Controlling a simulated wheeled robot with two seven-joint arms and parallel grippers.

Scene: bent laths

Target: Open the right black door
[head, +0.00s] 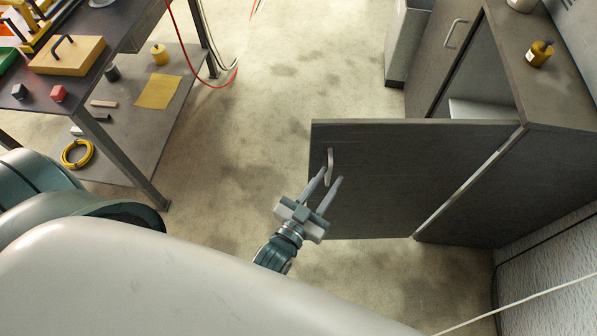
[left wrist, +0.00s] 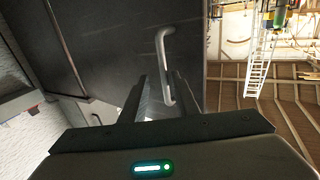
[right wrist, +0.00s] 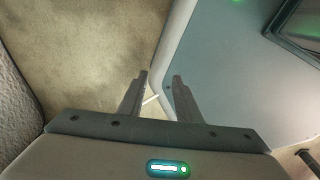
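The right black door (head: 410,165) stands swung out wide from the dark cabinet (head: 565,85), so part of the inside shows. Its pale bar handle (head: 330,167) is near the door's free edge. My left gripper (head: 332,178) is at this handle. In the left wrist view its two fingers (left wrist: 159,90) are apart, with the handle (left wrist: 164,50) between them, nearer the right finger; whether they touch cannot be told. My right gripper (right wrist: 160,85) shows only in the right wrist view, with its fingers apart and nothing between them.
The cabinet's other door (head: 443,45) looks shut, with its own handle (head: 455,33). A workbench (head: 110,40) with a lower shelf stands at the left. The concrete floor (head: 290,75) between is clear, apart from hanging cables.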

